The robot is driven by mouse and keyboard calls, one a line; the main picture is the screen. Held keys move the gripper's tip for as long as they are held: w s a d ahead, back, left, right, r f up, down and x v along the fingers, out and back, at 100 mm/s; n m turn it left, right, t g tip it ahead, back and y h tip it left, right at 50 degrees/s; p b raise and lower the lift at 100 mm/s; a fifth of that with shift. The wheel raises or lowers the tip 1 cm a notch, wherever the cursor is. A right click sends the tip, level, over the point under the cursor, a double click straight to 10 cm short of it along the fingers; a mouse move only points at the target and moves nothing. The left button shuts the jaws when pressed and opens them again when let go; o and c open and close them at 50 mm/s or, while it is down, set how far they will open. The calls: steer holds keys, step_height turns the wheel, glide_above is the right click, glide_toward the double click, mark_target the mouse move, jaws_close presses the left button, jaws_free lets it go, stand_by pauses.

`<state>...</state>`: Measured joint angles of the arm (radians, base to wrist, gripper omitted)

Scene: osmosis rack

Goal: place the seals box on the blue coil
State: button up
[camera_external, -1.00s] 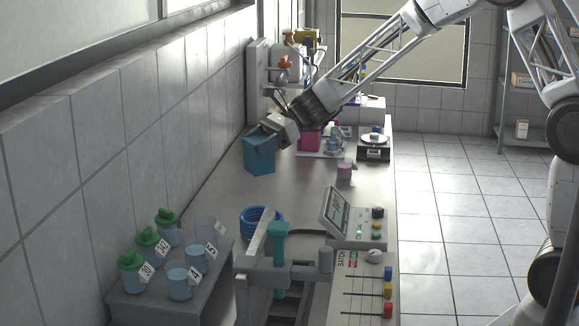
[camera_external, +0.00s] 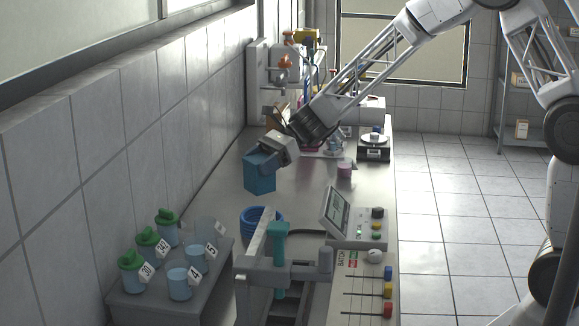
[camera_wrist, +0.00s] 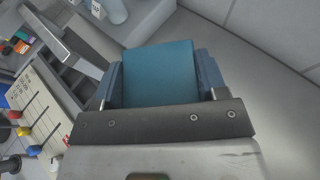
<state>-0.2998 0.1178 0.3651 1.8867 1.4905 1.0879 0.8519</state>
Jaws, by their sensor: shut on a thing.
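A teal-blue box (camera_external: 259,174), which I take for the seals box, is in my gripper (camera_external: 262,157) over the bench, behind the coil in the external view. In the wrist view the box (camera_wrist: 158,72) sits between the two fingers of my gripper (camera_wrist: 160,85), which are shut on its sides. No label on it can be read. The blue coil (camera_external: 262,215) lies on the bench in front of the box, partly hidden by a grey and teal fixture. I cannot make out the coil in the wrist view.
The fixture (camera_external: 278,262) stands close in front of the coil. A control box with a display (camera_external: 352,218) is to its right. Several beakers and green-lidded jars (camera_external: 168,228) stand at left. A pink cup (camera_external: 344,168) and a scale (camera_external: 374,148) are farther back.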

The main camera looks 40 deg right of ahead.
mark_target(251, 192)
steer(key=shift+f, duration=1.3)
steer(key=shift+f, duration=1.85)
steer(key=shift+f, duration=0.2)
steer(key=o, duration=1)
steer(key=shift+r, duration=0.2)
steer(key=v, duration=1.2)
